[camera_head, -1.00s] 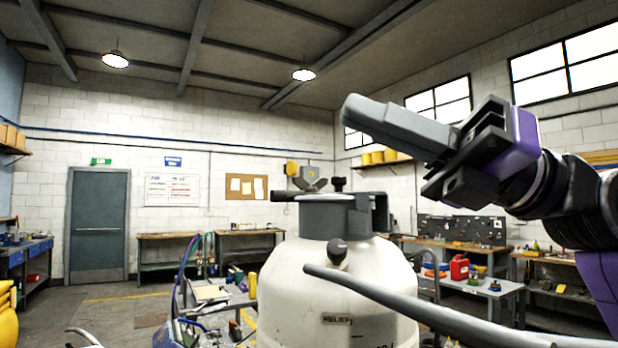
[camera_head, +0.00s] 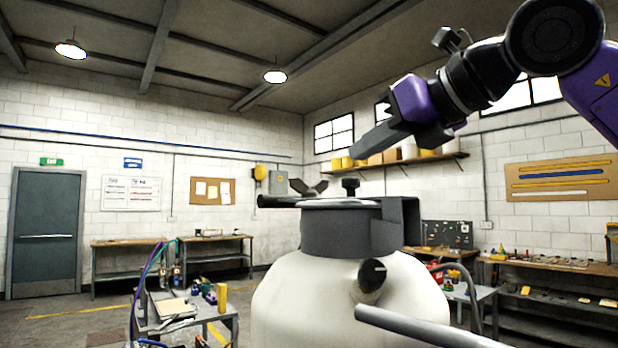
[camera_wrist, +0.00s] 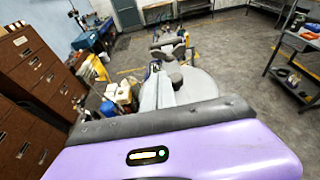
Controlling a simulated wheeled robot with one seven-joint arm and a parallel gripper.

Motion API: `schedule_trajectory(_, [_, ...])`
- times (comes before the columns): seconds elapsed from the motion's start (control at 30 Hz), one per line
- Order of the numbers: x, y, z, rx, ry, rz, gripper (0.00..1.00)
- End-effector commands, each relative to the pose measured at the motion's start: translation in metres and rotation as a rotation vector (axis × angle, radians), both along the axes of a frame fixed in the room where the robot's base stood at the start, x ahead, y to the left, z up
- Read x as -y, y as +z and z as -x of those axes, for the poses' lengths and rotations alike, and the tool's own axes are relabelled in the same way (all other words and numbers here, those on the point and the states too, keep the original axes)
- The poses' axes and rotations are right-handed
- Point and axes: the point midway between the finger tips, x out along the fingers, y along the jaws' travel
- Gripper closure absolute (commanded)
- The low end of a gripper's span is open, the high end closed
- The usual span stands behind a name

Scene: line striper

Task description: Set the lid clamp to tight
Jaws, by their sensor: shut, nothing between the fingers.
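The white tank (camera_head: 340,300) stands in front of me with a grey lid collar (camera_head: 345,228) on its top. A dark bar (camera_head: 275,201) sticks out to the left across the lid. A grey winged piece (camera_head: 308,188), which looks like the clamp handle, and a small black knob (camera_head: 350,185) stand above the lid. My gripper (camera_head: 362,150) is shut and empty, tilted down to the left, in the picture just above the black knob. The clamp's setting cannot be read.
A black relief knob (camera_head: 373,272) sits on the tank's shoulder. A grey handle tube (camera_head: 420,328) crosses the lower right. A cart (camera_head: 185,315) with tools stands at left. Brown drawer cabinets (camera_wrist: 35,75) show in the wrist view. Workbenches line the walls.

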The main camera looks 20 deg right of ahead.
Motion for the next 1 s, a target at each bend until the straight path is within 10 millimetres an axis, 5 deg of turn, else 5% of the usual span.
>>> schedule_trajectory(0.53, [-0.004,-0.003,-0.009,-0.013,0.000,-0.014,1.00])
schedule_trajectory(1.0, [-0.030,-0.027,-0.088,-0.014,0.000,-0.015,1.00])
